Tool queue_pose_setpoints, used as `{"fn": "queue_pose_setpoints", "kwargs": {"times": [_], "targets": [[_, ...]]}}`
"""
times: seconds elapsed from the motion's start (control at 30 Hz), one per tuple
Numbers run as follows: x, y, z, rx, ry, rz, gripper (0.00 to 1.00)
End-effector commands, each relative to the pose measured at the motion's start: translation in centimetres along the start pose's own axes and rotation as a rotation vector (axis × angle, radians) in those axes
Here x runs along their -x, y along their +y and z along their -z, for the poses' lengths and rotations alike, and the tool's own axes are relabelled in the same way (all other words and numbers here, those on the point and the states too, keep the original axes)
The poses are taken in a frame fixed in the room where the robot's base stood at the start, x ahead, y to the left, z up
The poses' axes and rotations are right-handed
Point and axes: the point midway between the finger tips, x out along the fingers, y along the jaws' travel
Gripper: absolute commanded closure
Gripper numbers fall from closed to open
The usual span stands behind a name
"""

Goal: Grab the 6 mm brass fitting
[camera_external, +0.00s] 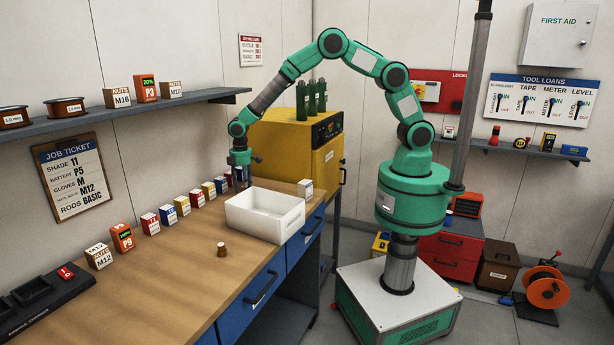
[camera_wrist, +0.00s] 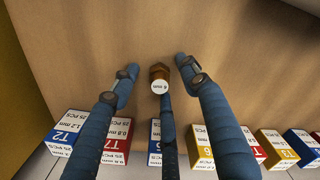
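The 6 mm brass fitting (camera_wrist: 160,76) stands on the wooden bench in the wrist view, its white top reading "6 mm". My gripper (camera_wrist: 157,72) has its blue fingers spread, two apart at the left and right of the fitting and one in line below it. Whether that middle finger touches it I cannot tell. In the external view my gripper (camera_external: 241,178) points down at the bench's far end, behind the white bin (camera_external: 265,222); this fitting is hidden there. Another small brown piece with a pale top (camera_external: 221,250) stands in front of the bin, its label unreadable.
A row of small labelled boxes (camera_external: 183,205) runs along the wall side of the bench; several show close to my fingers in the wrist view (camera_wrist: 118,135). A yellow cabinet (camera_external: 290,145) stands beyond the bench end. A small white box (camera_external: 305,188) is behind the bin.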

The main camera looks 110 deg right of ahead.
Motion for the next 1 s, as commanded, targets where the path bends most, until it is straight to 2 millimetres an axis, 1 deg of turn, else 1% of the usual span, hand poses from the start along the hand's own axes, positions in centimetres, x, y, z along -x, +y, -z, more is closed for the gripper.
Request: {"fn": "queue_pose_setpoints", "kwargs": {"times": [0.03, 0.2, 0.53, 0.67, 0.87, 1.0], "targets": [[0.0, 0.0, 0.0, 0.0, 0.0, 0.0, 0.68], [0.0, 0.0, 0.0, 0.0, 0.0, 0.0, 1.0], [0.1, 0.0, 0.0, 0.0, 0.0, 0.0, 1.0], [0.4, 0.0, 0.0, 0.0, 0.001, 0.0, 1.0], [2.0, 0.0, 0.1, 0.0, 0.002, -0.001, 1.0], [4.0, 0.0, 0.1, 0.0, 0.003, -0.001, 1.0]]}}
